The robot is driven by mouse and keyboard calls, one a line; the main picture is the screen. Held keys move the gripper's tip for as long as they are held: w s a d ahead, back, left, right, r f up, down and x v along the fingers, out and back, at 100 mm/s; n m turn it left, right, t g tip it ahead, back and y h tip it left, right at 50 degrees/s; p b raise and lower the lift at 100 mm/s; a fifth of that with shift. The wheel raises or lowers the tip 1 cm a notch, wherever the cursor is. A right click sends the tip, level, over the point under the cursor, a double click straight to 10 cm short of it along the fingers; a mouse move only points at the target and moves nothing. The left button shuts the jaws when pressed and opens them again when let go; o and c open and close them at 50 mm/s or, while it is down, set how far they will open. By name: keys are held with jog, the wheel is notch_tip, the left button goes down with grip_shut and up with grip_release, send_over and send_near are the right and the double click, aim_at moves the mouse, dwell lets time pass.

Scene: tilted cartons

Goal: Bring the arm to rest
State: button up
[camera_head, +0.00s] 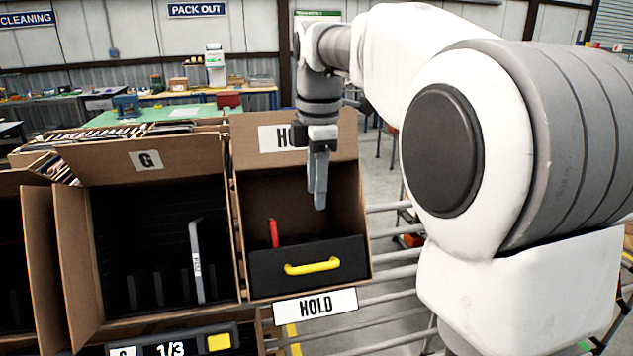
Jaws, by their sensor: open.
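My gripper (318,190) points straight down in front of the open carton marked HOLD (354,215). Its fingers show nearly edge-on, open, with nothing between them. The gripper covers part of the HOLD label on the carton's raised flap. Below it, the HOLD carton has a black front panel with a yellow handle (312,267). A thin red item (273,233) stands inside on the left. My arm reaches in from the right side of the view, bent at a large grey and white joint.
A tilted carton marked G (150,192) stands on the left, holding a pale upright item (196,262) among dark dividers. A counter display (170,348) reads 1/3. A HOLD sign (315,304) hangs below. Metal rails (390,272) run to the right. Work tables stand behind.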

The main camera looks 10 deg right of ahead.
jog(key=shift+r, duration=0.2)
jog(key=shift+s, duration=0.1)
jog(key=s+f+m+t, duration=0.2)
jog(key=s+f+m, duration=0.2)
jog(key=s+m, duration=0.5)
jog(key=s+f+m+t, duration=0.2)
jog(key=s+f+m, duration=0.3)
jog(key=s+m, duration=0.4)
jog(key=s, duration=0.4)
jog(key=shift+s+f+t, duration=0.2)
jog(key=shift+f+t, duration=0.1)
jog(key=shift+a, duration=0.1)
